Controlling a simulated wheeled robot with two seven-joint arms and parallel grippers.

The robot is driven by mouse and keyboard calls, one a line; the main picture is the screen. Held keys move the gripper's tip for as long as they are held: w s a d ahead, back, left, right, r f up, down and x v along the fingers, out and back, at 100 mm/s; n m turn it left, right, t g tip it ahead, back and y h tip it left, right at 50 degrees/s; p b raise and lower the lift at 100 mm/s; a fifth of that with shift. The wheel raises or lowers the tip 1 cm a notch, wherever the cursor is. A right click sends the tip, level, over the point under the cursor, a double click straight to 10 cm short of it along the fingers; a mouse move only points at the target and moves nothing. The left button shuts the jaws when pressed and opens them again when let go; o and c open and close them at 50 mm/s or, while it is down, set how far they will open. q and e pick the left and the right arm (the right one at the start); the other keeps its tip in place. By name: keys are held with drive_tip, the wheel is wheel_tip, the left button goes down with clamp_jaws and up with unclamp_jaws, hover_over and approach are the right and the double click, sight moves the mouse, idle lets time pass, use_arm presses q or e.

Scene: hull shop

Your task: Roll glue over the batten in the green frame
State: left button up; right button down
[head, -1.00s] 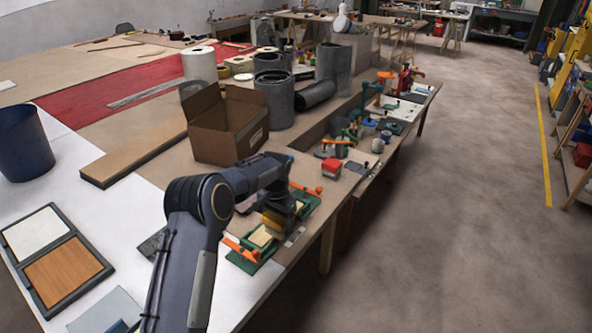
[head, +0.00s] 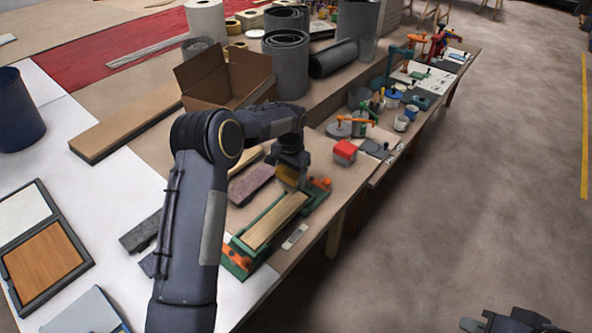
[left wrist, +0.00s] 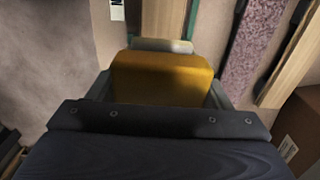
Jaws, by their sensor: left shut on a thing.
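The green frame (head: 248,266) lies near the table's front edge, with an orange clamp at each end. The pale wooden batten (head: 272,222) lies lengthwise in it; it also shows in the left wrist view (left wrist: 163,18). My left gripper (head: 290,172) is above the frame's far end, shut on a yellow block-like handle (left wrist: 160,78). A whitish roller-like part (left wrist: 162,45) shows beyond the handle, over the batten. I cannot tell whether it touches the wood, or whether glue is on it. My right gripper (head: 508,322) shows partly at the bottom right, away from the table; its jaws are unclear.
A purple-grey mottled strip (head: 251,184) lies beside the frame, with a cardboard box (head: 228,84) behind it. A small pale label-like piece (head: 295,237) lies at the front edge. The floor at right is clear.

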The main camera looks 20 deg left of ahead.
use_arm(q)
drive_tip(key=s+a+b, duration=0.1)
drive_tip(key=s+a, duration=0.2)
drive_tip(key=s, duration=0.5)
drive_tip(key=s+a+b, duration=0.2)
drive_tip(key=s+a, duration=0.2)
drive_tip(key=s, duration=0.4)
drive_tip(key=shift+s, duration=0.3)
